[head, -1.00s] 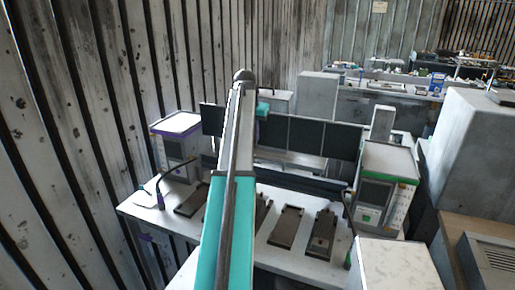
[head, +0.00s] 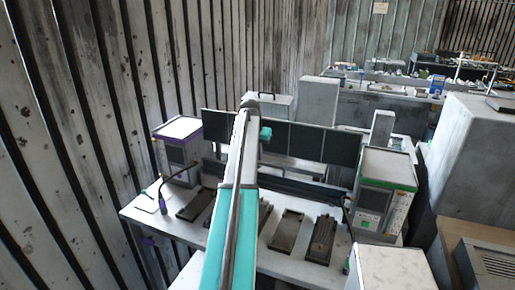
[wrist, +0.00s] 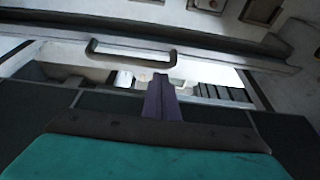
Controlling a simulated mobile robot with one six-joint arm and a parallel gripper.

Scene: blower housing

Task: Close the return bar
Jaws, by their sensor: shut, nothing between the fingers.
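A long pale bar with a dark U-shaped handle (wrist: 132,52), which looks like the return bar, runs across the upper part of the wrist view. My gripper (wrist: 160,80) points up toward the handle from below in that view. Its purple fingers are together, with nothing between them. The fingertips appear just below the handle's right end; I cannot tell whether they touch it. In the head view my arm covers the middle of the bench, and only a teal part of the wrist shows beside its far end. The fingertips are hidden there.
The white bench (head: 137,213) carries several dark flat fixtures (head: 286,229). A purple-trimmed unit (head: 178,130) stands at left and a green-trimmed unit (head: 386,170) at right. Dark panels (head: 341,146) span the back. A ribbed wall is close on the left.

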